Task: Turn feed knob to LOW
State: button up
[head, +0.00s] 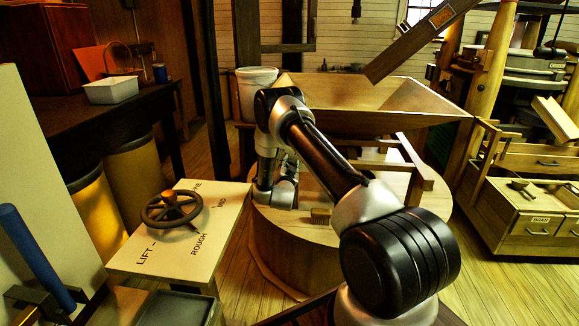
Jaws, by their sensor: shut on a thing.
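I cannot make out a feed knob or a LOW mark in the head view. My arm reaches from the lower right up to its elbow and down to the wrist above the round wooden millstone cover (285,240). The gripper's fingers cannot be seen; the wrist and forearm cover that area. Anything between the fingers is hidden too. The wooden hopper (385,105) stands behind the arm, on a frame (415,165) over the cover.
A dark handwheel (171,209) sits on a pale panel (222,225) marked LIFT, ROUGH and MID, left of the wrist. A white bucket (256,95) stands beside the hopper. A drawer cabinet (535,215) marked BRAN is at right. Floor shows between it and the cover.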

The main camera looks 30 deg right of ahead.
jog(key=shift+m, duration=0.6)
jog(key=o, duration=1.1)
jog(key=shift+c, duration=0.2)
jog(key=shift+s, duration=0.1)
jog(key=v, duration=1.2)
